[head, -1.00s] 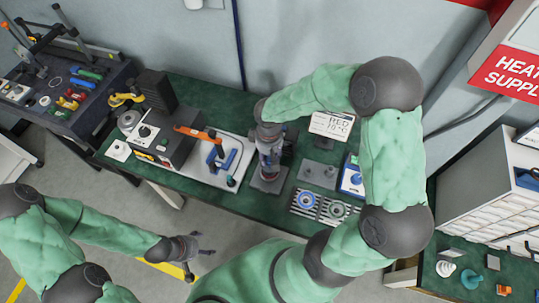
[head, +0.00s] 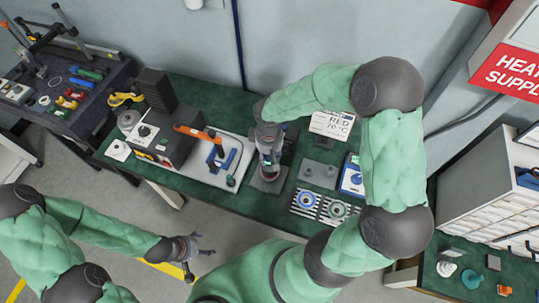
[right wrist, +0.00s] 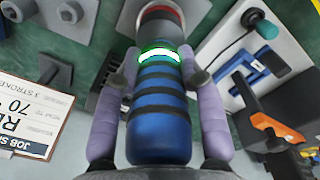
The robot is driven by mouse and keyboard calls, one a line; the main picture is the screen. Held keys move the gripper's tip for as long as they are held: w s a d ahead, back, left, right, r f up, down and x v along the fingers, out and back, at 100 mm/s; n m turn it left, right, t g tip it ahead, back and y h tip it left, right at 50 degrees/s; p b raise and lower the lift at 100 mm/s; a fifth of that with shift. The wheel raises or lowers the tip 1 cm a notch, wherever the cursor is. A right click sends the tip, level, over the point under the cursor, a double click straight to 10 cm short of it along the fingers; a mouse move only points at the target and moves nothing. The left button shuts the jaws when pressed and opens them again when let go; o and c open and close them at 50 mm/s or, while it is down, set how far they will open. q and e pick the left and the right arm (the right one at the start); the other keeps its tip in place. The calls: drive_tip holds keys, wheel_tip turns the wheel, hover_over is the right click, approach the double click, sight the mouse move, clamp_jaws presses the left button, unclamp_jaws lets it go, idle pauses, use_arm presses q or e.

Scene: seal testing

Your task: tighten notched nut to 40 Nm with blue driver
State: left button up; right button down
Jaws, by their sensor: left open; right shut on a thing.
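The blue driver (right wrist: 158,115) has dark bands and a lit green ring (right wrist: 159,56). My right gripper (right wrist: 160,85) is shut on it, one finger along each side. In the head view my right gripper (head: 268,150) holds the driver over a grey base plate (head: 268,184) on the green bench. The driver's far end meets a grey round part with a red rim (right wrist: 160,12). I cannot make out the notched nut; the driver hides that spot. My left gripper (head: 204,254) is open and empty, in front of the bench.
A white board with an orange-handled tool (head: 197,133) is to the left.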

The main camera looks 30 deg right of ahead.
idle(0.3)
drive_tip(key=shift+r+p, duration=1.85)
drive_tip(key=shift+r, duration=0.7)
drive_tip(key=shift+f, duration=0.1)
